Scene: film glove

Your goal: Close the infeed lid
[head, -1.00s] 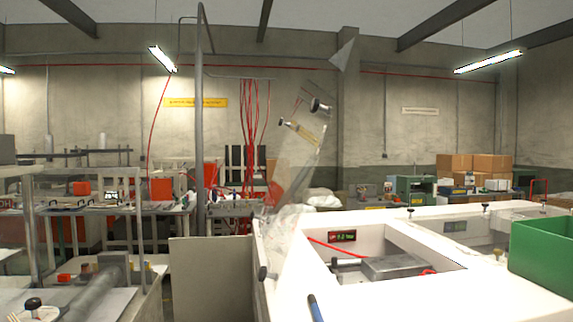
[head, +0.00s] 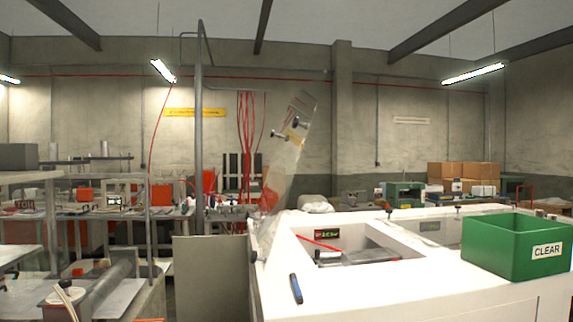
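The infeed lid (head: 287,160) is a clear panel standing tilted up, leaning to the right, at the left edge of the white machine's opening. Two dark knobs (head: 299,123) and a small yellow label (head: 295,137) show on its upper part. Below and to its right, the rectangular opening (head: 350,240) in the white machine top (head: 400,285) is uncovered. A grey block (head: 362,257), a red strip and a small dark display (head: 328,234) show in it. My gripper is not in view.
A green box (head: 500,244) marked CLEAR stands on the machine's right side. A blue-black pen (head: 296,288) lies on the white top in front of the opening. A grey panel (head: 210,277) stands left of the machine. A bench with a roller (head: 112,284) is at the lower left.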

